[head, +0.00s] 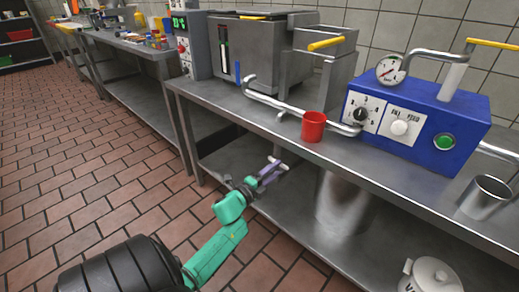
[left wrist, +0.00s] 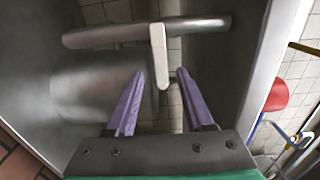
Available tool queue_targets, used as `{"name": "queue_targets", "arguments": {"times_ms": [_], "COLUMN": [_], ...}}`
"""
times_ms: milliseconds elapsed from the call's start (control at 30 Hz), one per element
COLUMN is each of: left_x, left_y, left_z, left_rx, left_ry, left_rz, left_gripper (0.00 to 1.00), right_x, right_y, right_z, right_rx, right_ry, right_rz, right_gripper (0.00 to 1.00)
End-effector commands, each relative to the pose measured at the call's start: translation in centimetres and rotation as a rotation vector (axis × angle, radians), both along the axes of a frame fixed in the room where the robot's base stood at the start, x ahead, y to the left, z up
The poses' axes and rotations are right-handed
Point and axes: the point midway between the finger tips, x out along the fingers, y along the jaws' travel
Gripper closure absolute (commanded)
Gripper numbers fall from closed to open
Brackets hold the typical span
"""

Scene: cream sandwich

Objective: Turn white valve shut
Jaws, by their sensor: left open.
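The white valve is a white lever (left wrist: 158,50) on a grey metal pipe (left wrist: 90,38) in the left wrist view. The lever stands crosswise to the pipe. In the head view a small pale part of it shows at my fingertips (head: 281,164), below the steel counter. My left gripper (head: 271,174) has lilac fingers and is open. In the left wrist view the lever's free end lies between the two fingertips in the picture; I cannot tell whether they touch it. My right gripper is not in view.
The steel counter (head: 250,113) overhangs the gripper. On it are a red cup (head: 313,127) and a blue machine (head: 425,120) with a white knob. A steel cylinder (head: 342,200) and a white lidded pot (head: 432,275) stand below. The tiled floor at left is clear.

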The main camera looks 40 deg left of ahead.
Motion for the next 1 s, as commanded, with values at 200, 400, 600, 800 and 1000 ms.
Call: {"name": "queue_targets", "arguments": {"times_ms": [200,400,600,800,1000], "left_x": [-6.4,-10.0,-10.5,-10.4,-10.4], "left_y": [-0.2,-0.2,-0.2,-0.2,-0.2], "left_z": [0.0,0.0,0.0,0.0,-0.1], "left_rx": [0.0,0.001,0.002,0.002,0.0], "left_ry": [0.007,0.004,0.002,0.002,0.003], "left_rz": [0.002,0.001,0.0,0.0,0.001], "left_gripper": [0.47,0.47,0.47,0.47,0.47], "right_x": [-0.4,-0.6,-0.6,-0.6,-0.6], "right_y": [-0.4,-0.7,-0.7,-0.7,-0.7], "right_z": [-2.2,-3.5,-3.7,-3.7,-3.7], "right_rx": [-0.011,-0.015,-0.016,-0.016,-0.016], "right_ry": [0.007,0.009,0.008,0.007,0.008], "right_rz": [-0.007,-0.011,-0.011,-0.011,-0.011], "right_gripper": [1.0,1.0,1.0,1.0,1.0]}}
